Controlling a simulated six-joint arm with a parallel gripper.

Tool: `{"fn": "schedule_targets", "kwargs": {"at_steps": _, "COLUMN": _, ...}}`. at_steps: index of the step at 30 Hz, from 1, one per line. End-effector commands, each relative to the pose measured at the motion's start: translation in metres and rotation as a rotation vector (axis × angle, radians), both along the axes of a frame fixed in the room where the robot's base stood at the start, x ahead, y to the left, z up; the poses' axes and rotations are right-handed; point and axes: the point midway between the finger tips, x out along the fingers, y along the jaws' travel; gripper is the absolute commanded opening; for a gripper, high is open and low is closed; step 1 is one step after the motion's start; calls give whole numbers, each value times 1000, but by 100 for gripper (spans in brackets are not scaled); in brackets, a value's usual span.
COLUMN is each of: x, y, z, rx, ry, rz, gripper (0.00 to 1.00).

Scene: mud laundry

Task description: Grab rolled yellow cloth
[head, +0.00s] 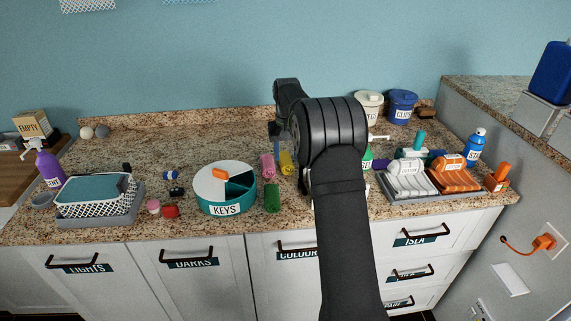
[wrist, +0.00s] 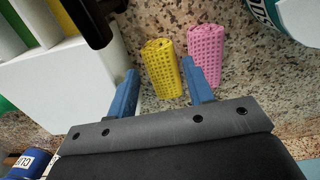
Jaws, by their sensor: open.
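The rolled yellow cloth (wrist: 160,68) lies on the speckled counter in the wrist view, ahead of and between the blue fingers of my gripper (wrist: 160,88). The fingers are open, and the near end of the roll reaches between them without clear contact. In the head view the yellow cloth (head: 286,163) shows just left of my arm, partly hidden by it. A rolled pink cloth (wrist: 207,55) lies close to its right in the wrist view, near the right finger. The pink cloth (head: 267,166) is left of the yellow one in the head view.
A white block-like object (wrist: 62,85) stands left of the gripper in the wrist view. A round KEYS container (head: 213,203) and a green roll (head: 272,198) are left of my arm. A tray (head: 422,199) with rolled towels is at right. A green bottle (head: 366,157) stands beside my arm.

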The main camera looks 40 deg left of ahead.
Motion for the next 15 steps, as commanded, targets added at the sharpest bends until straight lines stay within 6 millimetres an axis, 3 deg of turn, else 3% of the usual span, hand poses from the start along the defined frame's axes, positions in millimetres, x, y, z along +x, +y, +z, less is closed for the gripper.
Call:
{"fn": "schedule_targets", "kwargs": {"at_steps": 5, "x": 0, "y": 0, "z": -9, "rx": -2, "ry": 1, "rz": 0, "gripper": 47}}
{"fn": "schedule_targets", "kwargs": {"at_steps": 15, "x": 3, "y": 0, "z": -53, "rx": 0, "ry": 0, "rz": 0, "gripper": 47}}
